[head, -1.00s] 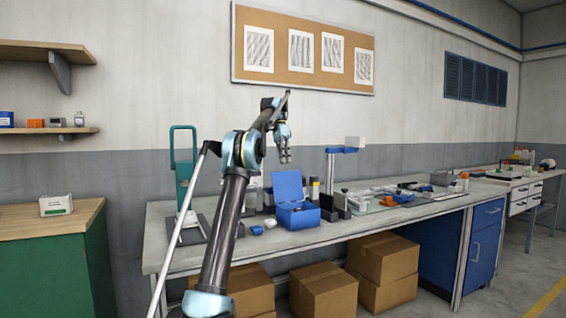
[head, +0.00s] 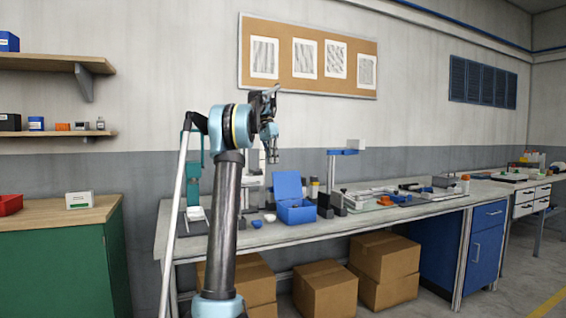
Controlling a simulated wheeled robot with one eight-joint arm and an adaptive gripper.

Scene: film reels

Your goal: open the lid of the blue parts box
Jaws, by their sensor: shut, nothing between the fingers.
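The blue parts box (head: 297,215) stands on the workbench, right of my arm. Its lid (head: 288,185) is raised and stands up at the back of the box. Small items show inside, too small to tell. My gripper (head: 272,156) hangs in the air with its fingers pointing down, above and left of the lid in the picture. It is shut, holds nothing and shows apart from the box.
Small blue and white items (head: 262,219) lie left of the box on the workbench (head: 345,226). A blue-topped stand (head: 341,153) rises right of the box. A green press-like frame (head: 193,165) stands behind my arm. Cardboard boxes (head: 325,290) sit underneath.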

